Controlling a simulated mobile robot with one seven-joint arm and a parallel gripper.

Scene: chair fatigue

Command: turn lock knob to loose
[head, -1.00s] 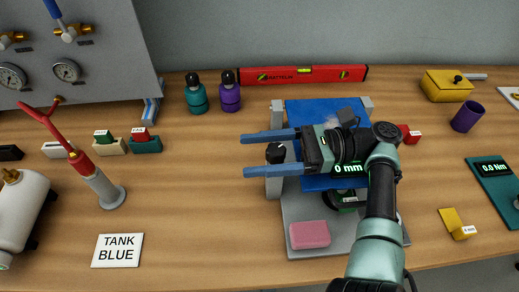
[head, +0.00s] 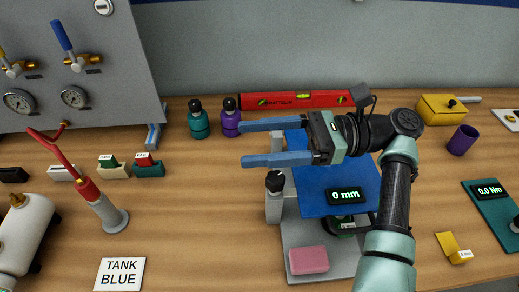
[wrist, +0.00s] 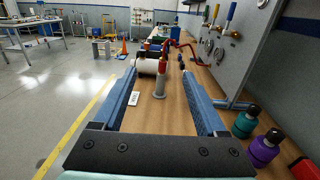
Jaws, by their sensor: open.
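The lock knob (head: 275,181) is a small black knob with a white mark, on top of a grey post at the left side of the test fixture (head: 298,236). My gripper (head: 243,142) is open and empty, with its blue fingers pointing left. In the head view the fingers show above and behind the knob, apart from it. In the wrist view my gripper (wrist: 168,88) is spread wide, with nothing between the fingertips up close. The knob does not show in the wrist view. I cannot tell the knob's setting.
A blue plate (head: 335,185) with a "0 mm" display sits on the fixture, and a pink block (head: 308,260) lies at its front. A red level (head: 300,100) and two bottles (head: 198,122) stand behind. A red-topped stand (head: 103,205) is to the left.

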